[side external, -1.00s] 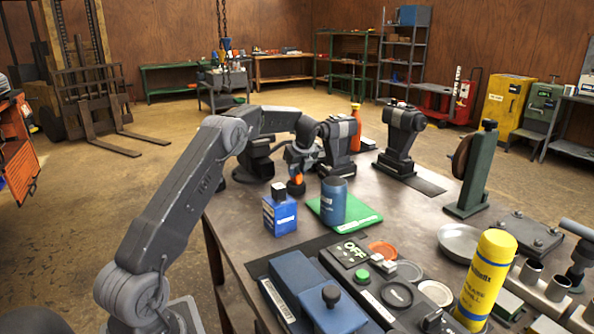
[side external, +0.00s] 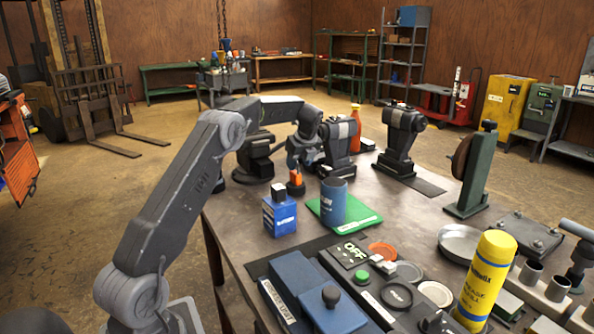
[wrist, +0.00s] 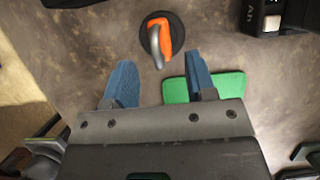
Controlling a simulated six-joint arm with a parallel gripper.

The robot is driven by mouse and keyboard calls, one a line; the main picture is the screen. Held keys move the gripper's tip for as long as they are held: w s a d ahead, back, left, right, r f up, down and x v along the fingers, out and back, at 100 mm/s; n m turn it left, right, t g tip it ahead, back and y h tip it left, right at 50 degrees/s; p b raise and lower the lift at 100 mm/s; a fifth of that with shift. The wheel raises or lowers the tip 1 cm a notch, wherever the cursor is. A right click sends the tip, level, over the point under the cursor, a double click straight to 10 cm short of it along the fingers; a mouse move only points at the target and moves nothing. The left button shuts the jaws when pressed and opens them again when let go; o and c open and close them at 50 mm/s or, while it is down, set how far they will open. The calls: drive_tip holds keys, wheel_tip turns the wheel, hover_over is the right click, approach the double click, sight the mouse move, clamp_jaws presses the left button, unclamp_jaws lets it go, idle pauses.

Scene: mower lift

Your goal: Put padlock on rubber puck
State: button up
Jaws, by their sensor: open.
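The orange padlock (side external: 296,177) rests on the black rubber puck (side external: 296,191) near the table's far-left edge. In the wrist view, the padlock (wrist: 160,24) lies over the left and middle of the round puck (wrist: 178,38). Its grey shackle reaches toward the puck's lower-left rim. My gripper (side external: 304,162) is just behind and above the padlock in the side view. In the wrist view, the blue fingers of my gripper (wrist: 160,76) are spread wide with nothing between them. The padlock lies beyond the fingertips, apart from both.
A green mat (side external: 358,218) with a blue can (side external: 333,203) on it stands to the puck's right, and a blue bottle (side external: 280,214) stands in front. Dark machines (side external: 341,145) stand close behind my gripper. Boxes and a yellow canister (side external: 486,278) crowd the front right.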

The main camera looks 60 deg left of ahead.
drive_tip(key=s+d+r+n+t, duration=0.2)
drive_tip(key=s+d+r+n, duration=0.15)
drive_tip(key=d+r, duration=1.1)
drive_tip(key=s+d+r+n+t+h, duration=0.15)
drive_tip(key=s+d+n, duration=0.35)
drive_tip(key=s+d, duration=0.5)
drive_tip(key=s+d+f+n+t+h, duration=0.1)
drive_tip(key=s+d+f+n, duration=0.3)
drive_tip(key=s+d, duration=0.3)
drive_tip(key=s+d+f+n+t+h, duration=0.1)
drive_tip(key=s+d+f+n+h, duration=0.1)
drive_tip(key=s+d+f+n, duration=0.2)
drive_tip(key=s+d+n, duration=0.1)
drive_tip(key=s+d, duration=0.2)
drive_tip(key=s, duration=0.2)
drive_tip(key=shift+s+d, duration=0.3)
drive_tip(key=shift+s, duration=0.05)
drive_tip(key=shift+n, duration=0.25)
